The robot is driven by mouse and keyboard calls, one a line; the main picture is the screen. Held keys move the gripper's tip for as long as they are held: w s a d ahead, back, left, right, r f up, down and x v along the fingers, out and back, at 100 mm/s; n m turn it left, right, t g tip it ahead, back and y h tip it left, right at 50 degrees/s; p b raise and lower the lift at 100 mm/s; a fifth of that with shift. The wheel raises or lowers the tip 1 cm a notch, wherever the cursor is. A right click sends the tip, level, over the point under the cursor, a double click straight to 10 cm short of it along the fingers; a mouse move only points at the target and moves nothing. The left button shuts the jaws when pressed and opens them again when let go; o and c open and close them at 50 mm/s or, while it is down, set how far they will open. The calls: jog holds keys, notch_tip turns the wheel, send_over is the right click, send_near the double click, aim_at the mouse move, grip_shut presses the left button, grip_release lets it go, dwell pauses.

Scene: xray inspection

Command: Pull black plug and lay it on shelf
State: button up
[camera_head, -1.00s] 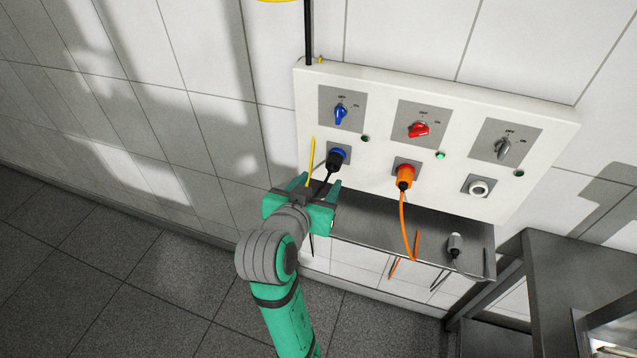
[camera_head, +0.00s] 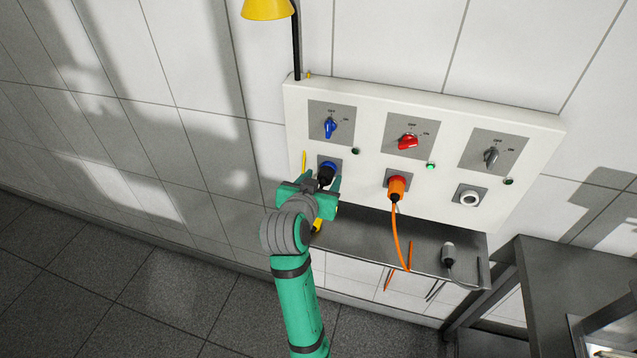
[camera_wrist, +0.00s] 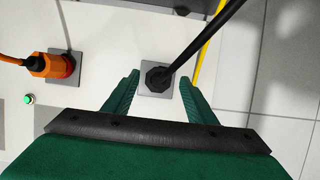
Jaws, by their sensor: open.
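The black plug (camera_head: 326,173) sits in the blue socket (camera_head: 331,165) at the left of the white panel. In the wrist view the black plug (camera_wrist: 157,78) shows end-on with its black cable running up and to the right. My gripper (camera_head: 322,184) is open, with its fingers on either side of the plug. In the wrist view my gripper (camera_wrist: 158,92) has a finger to the left and a finger to the right of the plug, with gaps between. The metal shelf (camera_head: 380,242) runs below the panel.
An orange plug (camera_head: 397,188) with an orange cable is in the middle socket. A grey plug (camera_head: 448,252) lies on the shelf at the right, below an empty socket (camera_head: 468,198). A yellow lamp (camera_head: 267,9) hangs above. A dark metal table (camera_head: 560,290) stands at the right.

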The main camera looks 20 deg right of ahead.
jog(key=shift+s+d, duration=0.1)
jog(key=shift+d, duration=0.15)
jog(key=shift+a, duration=0.1)
grip_shut()
jog(key=shift+s+a, duration=0.2)
jog(key=shift+a, duration=0.05)
dwell(0.3)
jog(key=shift+s+a, duration=0.55)
jog(key=shift+s, duration=0.1)
jog(key=shift+s+a, duration=0.45)
jog(key=shift+s, duration=0.35)
jog(key=shift+s+a, duration=0.45)
jog(key=shift+s, duration=0.35)
